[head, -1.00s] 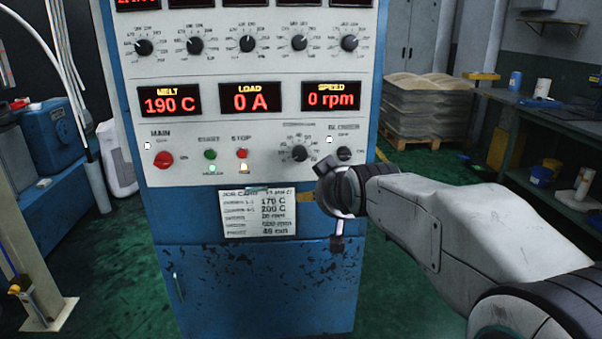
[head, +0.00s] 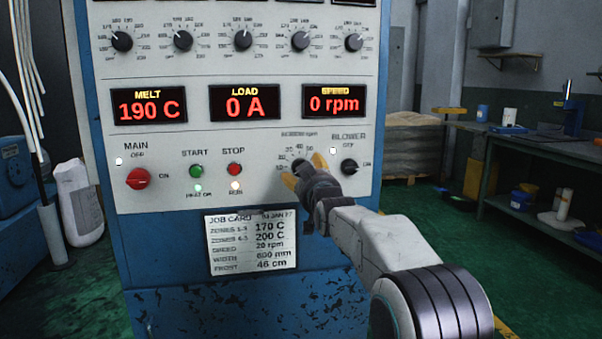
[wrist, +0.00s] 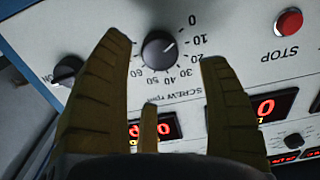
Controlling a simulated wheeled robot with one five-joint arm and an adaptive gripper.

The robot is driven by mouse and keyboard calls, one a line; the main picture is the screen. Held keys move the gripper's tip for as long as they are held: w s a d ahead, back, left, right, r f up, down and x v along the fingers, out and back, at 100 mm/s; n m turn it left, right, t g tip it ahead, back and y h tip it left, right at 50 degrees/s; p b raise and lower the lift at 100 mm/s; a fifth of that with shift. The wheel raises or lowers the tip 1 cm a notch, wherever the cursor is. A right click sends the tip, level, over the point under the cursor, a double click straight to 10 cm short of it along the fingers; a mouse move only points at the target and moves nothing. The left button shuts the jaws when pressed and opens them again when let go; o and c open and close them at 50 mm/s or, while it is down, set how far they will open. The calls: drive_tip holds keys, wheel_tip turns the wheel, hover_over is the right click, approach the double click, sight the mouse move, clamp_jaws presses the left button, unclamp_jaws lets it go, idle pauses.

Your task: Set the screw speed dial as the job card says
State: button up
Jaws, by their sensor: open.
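The screw speed dial (wrist: 159,50) is a black knob between my gripper's fingers in the wrist view, which shows the panel upside down. Its white pointer line lies between 0 and 10. In the head view my gripper (head: 306,171) covers most of the dial. The job card (head: 250,243) below the controls reads speed 20 rpm. The speed display (head: 334,104) reads 0 rpm.
The blower knob (head: 348,167) is close to the right of my gripper. The green start button (head: 196,171), red stop button (head: 234,169) and red main switch (head: 138,179) are to the left. A workbench (head: 540,150) stands at the right, with green floor before it.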

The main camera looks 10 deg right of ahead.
drive_tip(key=shift+w+p, duration=0.45)
drive_tip(key=shift+w, duration=2.65)
drive_tip(key=c, duration=1.2)
drive_tip(key=m, duration=0.5)
drive_tip(key=shift+r+m+p, duration=0.15)
drive_tip(key=shift+m+p, duration=0.15)
drive_tip(key=shift+p, duration=0.1)
drive_tip(key=m, duration=0.5)
drive_tip(key=shift+m, duration=0.7)
